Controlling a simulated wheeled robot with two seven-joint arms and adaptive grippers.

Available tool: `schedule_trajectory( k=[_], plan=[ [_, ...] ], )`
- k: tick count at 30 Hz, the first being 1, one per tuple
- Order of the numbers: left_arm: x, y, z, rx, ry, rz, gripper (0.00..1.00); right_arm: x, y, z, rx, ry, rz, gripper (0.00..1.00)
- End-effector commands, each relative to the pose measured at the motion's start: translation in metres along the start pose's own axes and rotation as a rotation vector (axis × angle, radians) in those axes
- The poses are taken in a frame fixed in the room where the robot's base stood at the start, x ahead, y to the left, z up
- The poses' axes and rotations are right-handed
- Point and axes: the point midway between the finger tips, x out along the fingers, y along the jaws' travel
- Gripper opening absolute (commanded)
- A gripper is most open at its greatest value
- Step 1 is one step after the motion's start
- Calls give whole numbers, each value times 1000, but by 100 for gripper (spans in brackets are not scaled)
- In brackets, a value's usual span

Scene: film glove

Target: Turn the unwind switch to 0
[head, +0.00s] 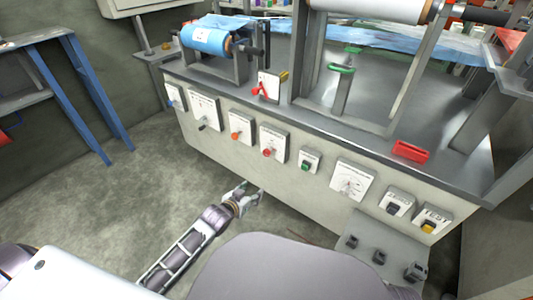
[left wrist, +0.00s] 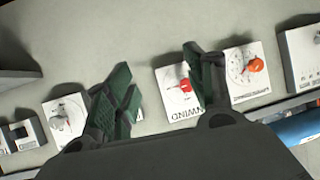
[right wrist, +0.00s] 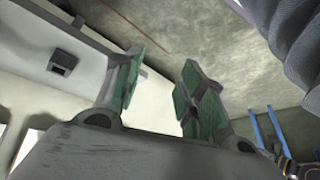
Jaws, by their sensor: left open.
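The unwind switch is a white plate with a red knob (head: 267,153) on the front of the machine, between an orange knob and a green one. In the left wrist view its red knob (left wrist: 185,85) shows upside down between my fingertips, with lettering that appears to read UNWIND at the plate's edge. The right finger partly covers the plate. I cannot read the knob's setting. My left gripper (head: 250,194) is open and empty, below and in front of the panel, apart from the switch. My right gripper (right wrist: 160,65) is open and empty in its wrist view, outside the head view.
A red lever (head: 262,89) and a blue film roll (head: 205,38) sit above. The floor (head: 150,170) before the panel is clear on the left.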

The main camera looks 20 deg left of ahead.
Motion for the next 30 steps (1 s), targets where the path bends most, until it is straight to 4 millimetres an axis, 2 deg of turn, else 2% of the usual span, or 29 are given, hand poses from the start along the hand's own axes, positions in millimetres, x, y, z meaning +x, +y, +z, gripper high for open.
schedule_trajectory(
  k=[6, 13, 21, 30],
  plan=[
    [20, -13, -14, 6, 131, 28, 54, 11, -9, 5, 9, 24, -29, 40],
    [33, -27, -30, 8, 269, 68, 54, 21, -17, 8, 21, 53, -57, 40],
    [40, -47, -47, 14, 416, 120, 54, 31, -26, 14, 37, 82, -85, 40],
    [40, -55, -54, 15, 484, 150, 54, 36, -30, 16, 46, 97, -98, 40]
  ],
)
